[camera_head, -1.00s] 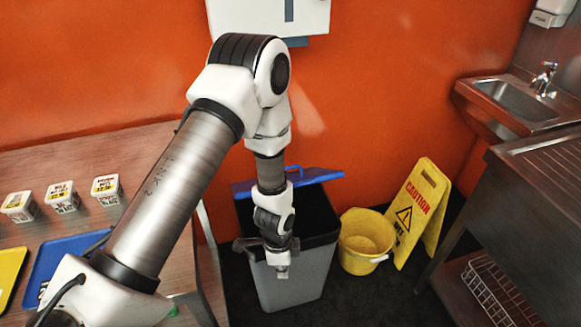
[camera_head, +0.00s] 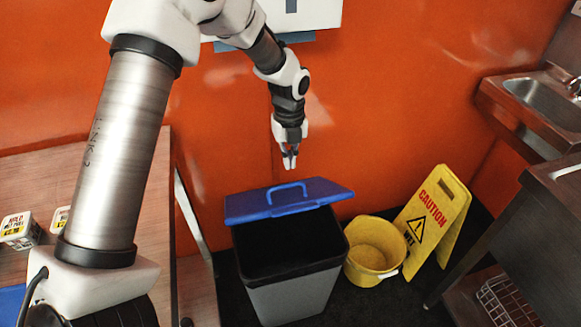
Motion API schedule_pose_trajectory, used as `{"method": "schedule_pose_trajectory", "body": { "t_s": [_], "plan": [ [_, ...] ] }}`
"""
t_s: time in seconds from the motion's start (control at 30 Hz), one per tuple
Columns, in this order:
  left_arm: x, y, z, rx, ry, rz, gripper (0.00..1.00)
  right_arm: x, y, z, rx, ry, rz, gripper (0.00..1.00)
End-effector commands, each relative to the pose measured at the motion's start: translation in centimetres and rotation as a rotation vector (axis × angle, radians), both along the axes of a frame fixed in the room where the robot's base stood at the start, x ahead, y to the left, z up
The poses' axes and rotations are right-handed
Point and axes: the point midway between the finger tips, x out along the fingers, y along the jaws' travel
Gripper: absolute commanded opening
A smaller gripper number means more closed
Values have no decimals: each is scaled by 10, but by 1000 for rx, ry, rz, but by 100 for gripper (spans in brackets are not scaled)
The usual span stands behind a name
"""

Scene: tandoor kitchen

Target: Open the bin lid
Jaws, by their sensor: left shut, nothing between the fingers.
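The grey bin (camera_head: 293,298) stands on the dark floor against the orange wall. Its blue lid (camera_head: 325,189) is tilted up at the back, with a blue handle on it, and the dark inside of the bin shows. My left gripper (camera_head: 289,163) is shut and empty, pointing down. In the picture it is just above the lid's handle, apart from it. My right gripper is not in view.
A yellow bucket (camera_head: 365,262) stands close to the bin's right side, with a yellow caution sign (camera_head: 432,215) beyond it. A table (camera_head: 150,200) with small labelled tubs is at left. A metal sink (camera_head: 535,100) and counter are at right.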

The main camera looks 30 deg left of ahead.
Motion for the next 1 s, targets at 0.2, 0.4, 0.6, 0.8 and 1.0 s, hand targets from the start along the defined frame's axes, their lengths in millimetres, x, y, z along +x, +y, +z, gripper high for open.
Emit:
{"method": "schedule_pose_trajectory", "body": {
  "t_s": [0.2,0.4,0.6,0.8,1.0],
  "plan": [
    [-2,-1,-30,0,4,1,0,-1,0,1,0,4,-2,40],
    [-4,-2,-72,0,4,1,0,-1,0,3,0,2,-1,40],
    [-4,-2,-95,0,1,2,0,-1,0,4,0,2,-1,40],
    [-4,-3,-98,0,0,2,0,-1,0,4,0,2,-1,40],
    [-3,-2,-98,0,0,2,0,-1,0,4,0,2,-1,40]
  ]
}}
